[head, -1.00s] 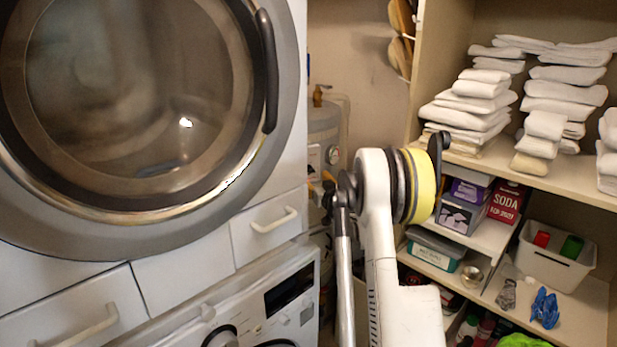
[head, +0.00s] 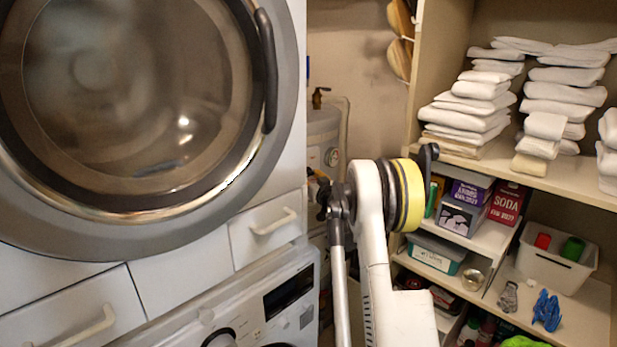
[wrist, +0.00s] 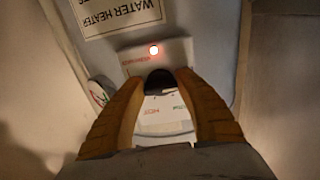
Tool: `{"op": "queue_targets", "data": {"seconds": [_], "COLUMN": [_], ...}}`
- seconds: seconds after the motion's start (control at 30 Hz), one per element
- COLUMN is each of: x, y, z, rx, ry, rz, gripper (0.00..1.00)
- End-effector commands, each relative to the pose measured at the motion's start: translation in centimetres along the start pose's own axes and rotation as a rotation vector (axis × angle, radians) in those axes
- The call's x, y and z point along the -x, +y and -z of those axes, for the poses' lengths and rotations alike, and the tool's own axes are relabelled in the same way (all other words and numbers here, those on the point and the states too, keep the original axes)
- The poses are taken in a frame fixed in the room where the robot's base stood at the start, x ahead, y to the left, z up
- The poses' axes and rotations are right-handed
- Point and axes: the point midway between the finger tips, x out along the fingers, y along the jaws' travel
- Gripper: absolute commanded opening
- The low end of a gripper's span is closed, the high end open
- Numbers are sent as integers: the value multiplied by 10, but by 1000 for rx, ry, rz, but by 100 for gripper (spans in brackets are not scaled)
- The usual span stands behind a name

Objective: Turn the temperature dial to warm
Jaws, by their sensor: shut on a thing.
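The temperature dial (wrist: 159,77) is a small black knob on the front of the water heater, seen in the wrist view. My gripper (wrist: 161,85) has its two orange-brown fingers shut on the dial, one on each side. The fingers cover part of it, and I cannot read its setting. In the head view the water heater (head: 323,125) stands behind my arm, and the dial is hidden there.
A round gauge (wrist: 98,94) is left of the dial, and a WATER HEATER label (wrist: 118,14) appears upside down. A front-loading machine (head: 285,190) stands close on the left. Shelves (head: 470,150) with folded white towels (head: 465,115) and boxes are on the right.

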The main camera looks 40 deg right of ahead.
Motion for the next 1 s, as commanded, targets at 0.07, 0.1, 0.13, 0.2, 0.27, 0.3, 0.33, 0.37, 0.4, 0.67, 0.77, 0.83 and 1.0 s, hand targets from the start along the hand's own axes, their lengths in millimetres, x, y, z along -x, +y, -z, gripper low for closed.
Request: {"op": "queue_targets", "data": {"seconds": [0.07, 0.1, 0.13, 0.2, 0.27, 0.3, 0.33, 0.37, 0.4, 0.67, 0.77, 0.83, 1.0], "x": [0, 0, 0, 0, 0, 0, 0, 0, -1, -1, -1, -1, -1], "y": [0, 0, 0, 0, 0, 0, 0, -1, -1, -2, -2, -3, -3], "z": [0, 0, 0, 0, 0, 0, 0, 0, 0, 1, 1, 1, 2], "rx": [-5, -10, -14, -31, -53, -72, -87, -105, -131, -353, -449, -516, -673], "ry": [0, 0, 0, 0, 0, 0, 0, 0, 0, 0, 0, 0, 0], "rz": [0, 0, 0, 0, 0, 0, 0, 0, 0, 0, 0, 0, 0], "gripper": [10, 10, 10, 10, 10, 10, 10, 10, 10, 10, 10, 10, 10]}}
